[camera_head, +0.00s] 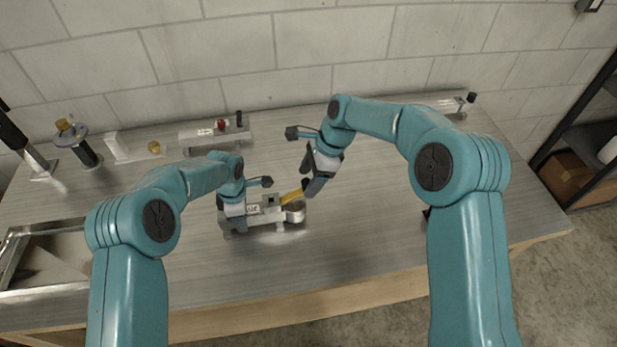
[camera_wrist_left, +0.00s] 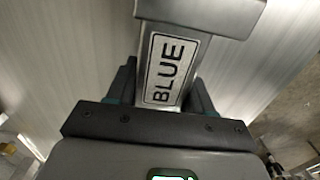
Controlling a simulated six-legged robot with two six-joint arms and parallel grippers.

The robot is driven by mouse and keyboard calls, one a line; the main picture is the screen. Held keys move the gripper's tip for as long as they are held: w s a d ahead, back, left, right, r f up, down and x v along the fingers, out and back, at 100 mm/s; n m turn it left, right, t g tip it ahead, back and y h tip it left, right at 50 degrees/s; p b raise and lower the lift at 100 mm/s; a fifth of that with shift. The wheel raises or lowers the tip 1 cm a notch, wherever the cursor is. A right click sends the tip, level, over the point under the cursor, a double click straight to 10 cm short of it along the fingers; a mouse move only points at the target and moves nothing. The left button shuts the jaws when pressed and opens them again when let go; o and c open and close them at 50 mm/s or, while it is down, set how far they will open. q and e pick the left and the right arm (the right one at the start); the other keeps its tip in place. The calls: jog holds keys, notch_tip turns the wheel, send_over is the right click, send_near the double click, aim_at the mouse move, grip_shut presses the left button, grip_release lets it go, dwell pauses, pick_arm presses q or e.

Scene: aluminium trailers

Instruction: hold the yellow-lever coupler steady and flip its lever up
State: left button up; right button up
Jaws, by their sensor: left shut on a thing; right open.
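The coupler (camera_head: 266,218) with the yellow lever (camera_head: 292,196) lies on the metal bench in front of my arms, a grey channel with a round cup at its right end. The lever slants slightly upward to the right. My left gripper (camera_head: 232,222) is shut on the channel's left part. In the left wrist view the coupler's channel (camera_wrist_left: 188,48) lies between my left fingers, with a white label reading BLUE (camera_wrist_left: 170,70). My right gripper (camera_head: 308,186) is open, close to the lever's right end; whether it touches is unclear.
Another coupler (camera_head: 212,136) with a red knob stands behind, left of centre. A further coupler (camera_head: 455,103) with a black knob is at the back right. A sink-like opening (camera_head: 18,232) is at the left. Bench space right of the right gripper is mostly clear.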

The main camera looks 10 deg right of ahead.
jog(key=shift+a+f, duration=0.15)
jog(key=shift+f, duration=0.15)
grip_shut()
